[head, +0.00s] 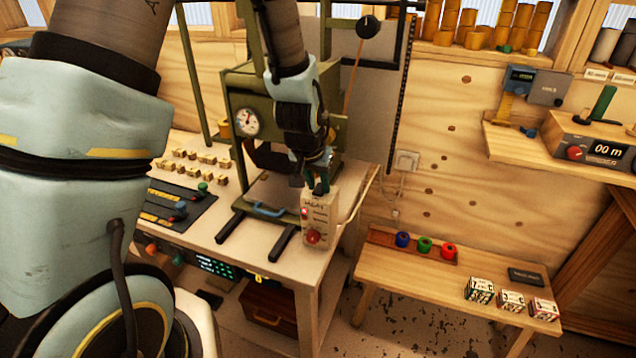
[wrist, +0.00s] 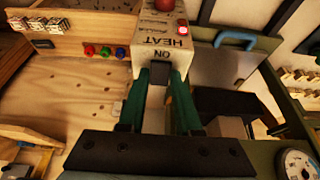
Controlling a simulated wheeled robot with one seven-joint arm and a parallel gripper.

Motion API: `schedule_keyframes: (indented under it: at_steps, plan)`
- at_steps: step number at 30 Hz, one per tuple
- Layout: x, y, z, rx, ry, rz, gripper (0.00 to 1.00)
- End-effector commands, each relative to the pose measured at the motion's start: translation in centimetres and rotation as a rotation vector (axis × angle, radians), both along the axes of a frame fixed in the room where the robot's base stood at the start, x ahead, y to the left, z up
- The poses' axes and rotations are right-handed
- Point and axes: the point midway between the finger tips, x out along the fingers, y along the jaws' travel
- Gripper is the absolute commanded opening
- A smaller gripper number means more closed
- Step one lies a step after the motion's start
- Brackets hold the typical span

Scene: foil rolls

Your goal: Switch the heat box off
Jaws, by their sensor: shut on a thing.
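The heat box (head: 322,222) is a cream box at the front right corner of the workbench. It has a lit red lamp (head: 304,211) and a red knob (head: 313,237). In the wrist view the heat box (wrist: 150,52) shows upside down, with the words HEAT and ON, and its red lamp (wrist: 183,31) glows. A dark switch (wrist: 158,72) stands at its top edge beside ON. My gripper (head: 320,187) is at the top of the box. In the wrist view the green fingers of my gripper (wrist: 158,84) are shut on the switch. The finger contact is partly hidden.
A green press with a dial gauge (head: 246,122) stands behind the box. A blue handle (head: 268,211) lies to its left. A low wooden bench (head: 450,285) at the right holds coloured rolls and small boxes. A cable runs down the wall by a socket (head: 406,160).

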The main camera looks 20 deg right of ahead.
Motion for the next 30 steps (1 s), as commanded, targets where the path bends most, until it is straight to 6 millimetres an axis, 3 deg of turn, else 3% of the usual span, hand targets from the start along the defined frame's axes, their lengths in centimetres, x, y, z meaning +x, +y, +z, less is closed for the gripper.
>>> schedule_keyframes:
  at_steps: [9, 30]
  plan:
    - [0.13, -0.12, 0.0, 0.01, 0.011, 0.0, 0.0]
    - [0.67, -0.67, 0.27, 0.202, 0.217, 0.0, 0.0]
